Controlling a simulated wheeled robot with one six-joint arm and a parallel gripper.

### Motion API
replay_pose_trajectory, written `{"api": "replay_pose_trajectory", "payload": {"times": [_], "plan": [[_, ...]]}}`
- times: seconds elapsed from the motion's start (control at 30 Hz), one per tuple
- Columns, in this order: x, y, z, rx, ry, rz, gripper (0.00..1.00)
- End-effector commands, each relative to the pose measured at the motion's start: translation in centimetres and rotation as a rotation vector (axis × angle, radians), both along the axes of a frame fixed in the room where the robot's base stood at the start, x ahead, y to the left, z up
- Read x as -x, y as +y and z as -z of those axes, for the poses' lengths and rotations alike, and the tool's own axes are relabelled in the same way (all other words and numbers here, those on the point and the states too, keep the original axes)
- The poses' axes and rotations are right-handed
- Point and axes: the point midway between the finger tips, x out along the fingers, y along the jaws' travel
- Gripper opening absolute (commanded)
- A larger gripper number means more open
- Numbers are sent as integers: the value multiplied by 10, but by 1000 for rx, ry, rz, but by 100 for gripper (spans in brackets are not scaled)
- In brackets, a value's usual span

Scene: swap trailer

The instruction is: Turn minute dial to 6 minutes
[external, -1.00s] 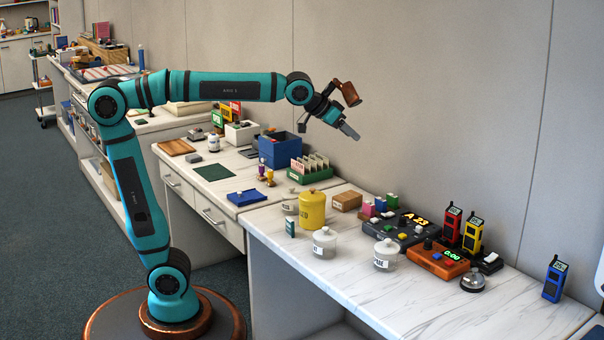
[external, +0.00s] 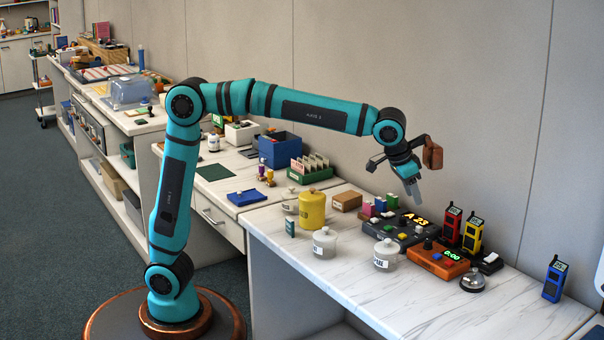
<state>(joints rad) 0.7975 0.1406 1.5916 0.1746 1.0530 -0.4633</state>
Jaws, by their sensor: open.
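An orange timer box (external: 452,263) with a green display reading 0:00 sits on the marble-patterned counter (external: 350,280). A dark round dial (external: 428,244) stands at the left of its top; its setting is too small to read. My gripper (external: 413,196) is in the air above the counter, pointing down, up and to the left of the timer. It is open, holds nothing and touches nothing. The fine gap between its fingers is hard to make out.
A grey device reading A 23 (external: 402,229) stands just behind the timer. Red (external: 449,225), yellow (external: 473,232) and blue (external: 554,279) radios stand nearby. A silver bell (external: 473,281) and a glass jar (external: 386,254) flank the timer. The counter's front right is clear.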

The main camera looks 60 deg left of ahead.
Motion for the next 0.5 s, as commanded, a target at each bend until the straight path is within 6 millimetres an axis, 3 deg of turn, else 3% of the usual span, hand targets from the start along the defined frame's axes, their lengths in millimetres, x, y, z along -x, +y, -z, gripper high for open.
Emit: {"api": "replay_pose_trajectory", "payload": {"times": [0.5], "plan": [[-30,-11,79,-1,2,-1,47]]}}
